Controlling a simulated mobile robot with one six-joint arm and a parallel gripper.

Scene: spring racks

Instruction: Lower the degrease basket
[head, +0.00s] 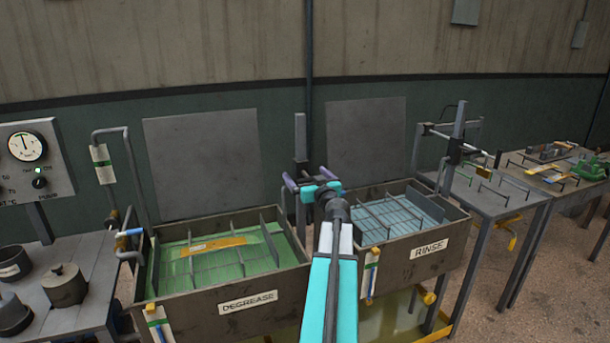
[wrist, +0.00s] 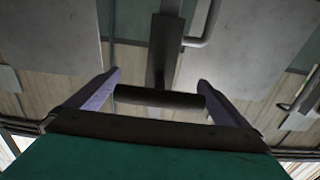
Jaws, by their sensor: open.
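The degrease tank (head: 295,276) has a "DEGREASE" label and green liquid. Its wire basket (head: 270,240) sits in the tank at about liquid level, with a yellow strip (head: 213,246) lying in it. My gripper (head: 308,182) is in front of a grey upright post (head: 300,135) between the two tanks. In the wrist view, my open gripper (wrist: 160,84) has its purple fingers apart at either end of a dark horizontal bar (wrist: 158,98). The bar joins a post behind it. I cannot tell whether the fingers touch the bar.
The rinse tank (head: 445,258) with its own basket stands to the right. A gauge panel (head: 30,165) and pots (head: 65,286) are at the left. A pipe with a blue-handled valve (head: 130,232) stands at the degrease tank's left. Grey work tables (head: 520,205) hold racks at the right.

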